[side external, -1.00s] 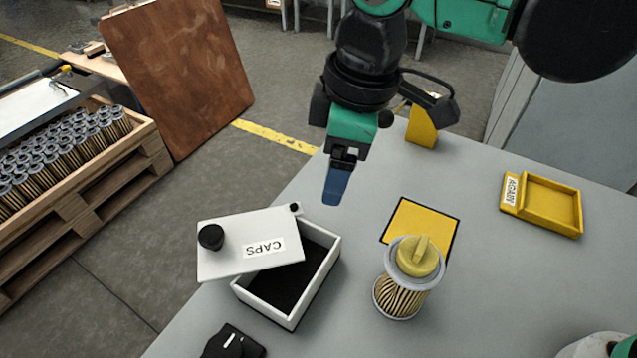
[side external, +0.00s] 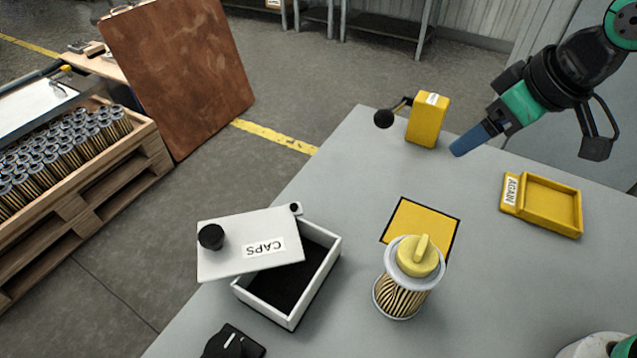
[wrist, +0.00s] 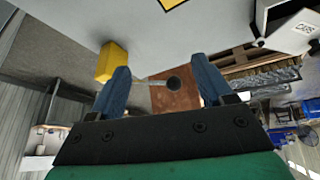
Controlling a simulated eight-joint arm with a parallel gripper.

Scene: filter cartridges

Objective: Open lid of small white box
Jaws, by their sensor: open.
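The small white box (side external: 262,299) stands on the grey table in the side view. Its white lid (side external: 222,262), labelled CAPS with a black knob, is swung out to the left, so the dark inside shows. The box also shows at the top right of the wrist view (wrist: 262,18), with its lid (wrist: 292,36). My gripper (side external: 458,150) is up at the back right of the table, well away from the box. In the wrist view its two blue fingers (wrist: 163,88) are spread apart with nothing between them.
A yellow block with a black ball-ended lever (side external: 428,120) stands near my gripper. A filter cartridge with a yellow cap (side external: 408,280) stands beside a yellow square (side external: 420,222). A yellow AGAIN tray (side external: 552,205) is at right. A black knob device (side external: 234,342) is in front.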

